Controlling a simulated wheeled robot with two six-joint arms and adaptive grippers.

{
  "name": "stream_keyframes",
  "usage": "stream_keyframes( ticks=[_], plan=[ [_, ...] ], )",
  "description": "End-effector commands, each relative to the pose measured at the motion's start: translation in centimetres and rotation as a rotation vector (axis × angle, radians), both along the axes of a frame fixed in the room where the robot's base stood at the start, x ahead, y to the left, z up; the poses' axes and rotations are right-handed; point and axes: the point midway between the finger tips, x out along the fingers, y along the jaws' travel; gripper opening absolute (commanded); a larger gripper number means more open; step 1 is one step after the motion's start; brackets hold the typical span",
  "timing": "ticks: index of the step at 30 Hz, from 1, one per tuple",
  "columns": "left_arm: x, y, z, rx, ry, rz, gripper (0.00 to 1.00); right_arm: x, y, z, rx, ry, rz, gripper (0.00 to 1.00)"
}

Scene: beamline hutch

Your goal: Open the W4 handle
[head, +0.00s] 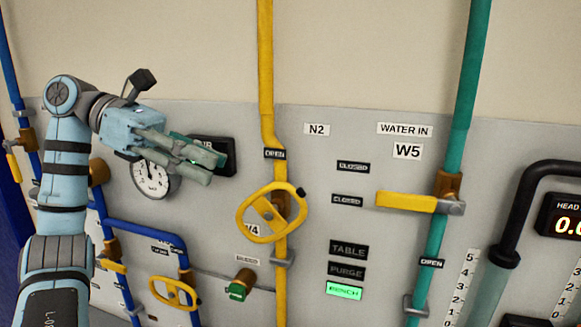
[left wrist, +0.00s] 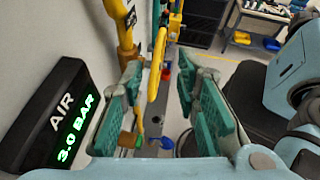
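The W4 handle (head: 270,212) is a yellow oval handwheel on the yellow pipe, right of the middle-left gauge. Its W4 label (head: 253,229) is partly hidden behind the rim. In the left wrist view the handwheel (left wrist: 157,66) shows nearly edge-on, ahead of the fingers and in line with the gap between them. My left gripper (head: 212,164) is up and left of the handwheel, pointing right, apart from it. Its green-padded fingers (left wrist: 162,90) are spread with nothing between them. My right gripper is not in view.
The AIR display (head: 213,155) and a round gauge (head: 154,178) are behind my left gripper. A smaller yellow handwheel (head: 174,293) and a green-tipped knob (head: 240,286) are below. A yellow lever (head: 407,202) is on the teal pipe to the right.

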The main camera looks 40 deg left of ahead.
Motion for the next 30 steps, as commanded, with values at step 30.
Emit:
stream_keyframes(
  ticks=[30],
  plan=[
    [6.1,-11.3,-5.5,-0.004,-0.003,0.003,0.29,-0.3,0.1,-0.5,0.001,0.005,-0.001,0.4]
  ],
)
